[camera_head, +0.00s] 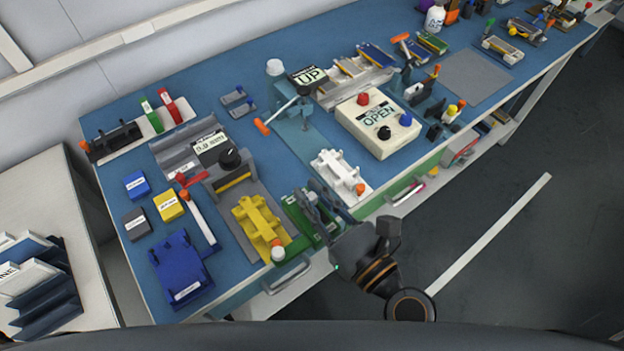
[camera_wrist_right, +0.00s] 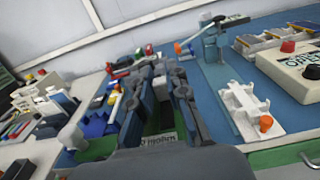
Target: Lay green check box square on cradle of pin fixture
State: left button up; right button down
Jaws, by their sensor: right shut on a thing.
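A green check box (camera_head: 301,222) is at the bench's front edge, between the yellow and white cradles. My right gripper (camera_head: 318,205) is shut on it and hides part of it. In the right wrist view the green box's labelled end (camera_wrist_right: 160,141) shows between the fingers. A white cradle (camera_head: 338,168) with an orange knob is just behind and right of the gripper, and also in the wrist view (camera_wrist_right: 247,110). A yellow cradle (camera_head: 256,218) with an orange knob is to its left. I cannot tell which is the pin fixture. My left gripper is not in view.
A blue cradle (camera_head: 180,266) is at the bench's left front. A cream box marked OPEN (camera_head: 376,122) stands right of the white cradle. A grey gauge fixture (camera_head: 219,160) is behind the yellow cradle. A blue-grey lever stand (camera_head: 300,122) is behind the white cradle.

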jog(key=w+f, duration=0.2)
jog(key=w, duration=0.2)
jog(key=w+f+b, duration=0.1)
jog(key=w+f, duration=0.2)
jog(key=w+f+b, duration=0.1)
jog(key=w+f, duration=0.2)
jog(key=w, duration=0.1)
jog(key=shift+w+d+f, duration=0.1)
jog(key=shift+w+f, duration=0.05)
jog(key=shift+w, duration=0.15)
jog(key=f+b, duration=0.2)
jog(key=f, duration=0.1)
jog(key=shift+w+f, duration=0.2)
jog(key=shift+w, duration=0.2)
jog(key=shift+f, duration=0.25)
jog(key=shift+b, duration=0.3)
jog(key=shift+f, duration=0.2)
jog(key=c, duration=1.3)
grip_release()
jog(key=shift+r, duration=0.1)
